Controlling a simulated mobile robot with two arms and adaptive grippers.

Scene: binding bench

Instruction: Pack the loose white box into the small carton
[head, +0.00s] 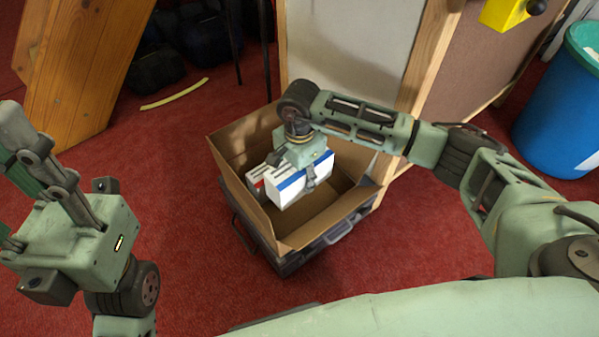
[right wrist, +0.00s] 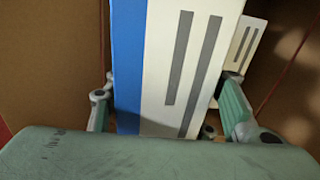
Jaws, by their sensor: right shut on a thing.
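The loose white box (head: 293,188) has a blue band and grey stripes. My right gripper (head: 291,176) is shut on it and holds it over the open small carton (head: 230,194). The box overlaps the carton's opening in the head view; whether it touches the bottom I cannot tell. In the right wrist view the box (right wrist: 185,65) fills the middle between my fingers, with brown cardboard on both sides. A second white piece with a grey stripe (right wrist: 244,45) shows behind it, partly hidden. My left gripper (head: 25,165) is at the left edge, fingers up, partly cut off, away from the carton.
The carton stands on a dark case (head: 290,264) on the red carpet (head: 180,240). A wooden-framed panel (head: 345,50) stands behind it. A blue bin (head: 560,115) is at the right and a wooden piece (head: 80,60) at the upper left.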

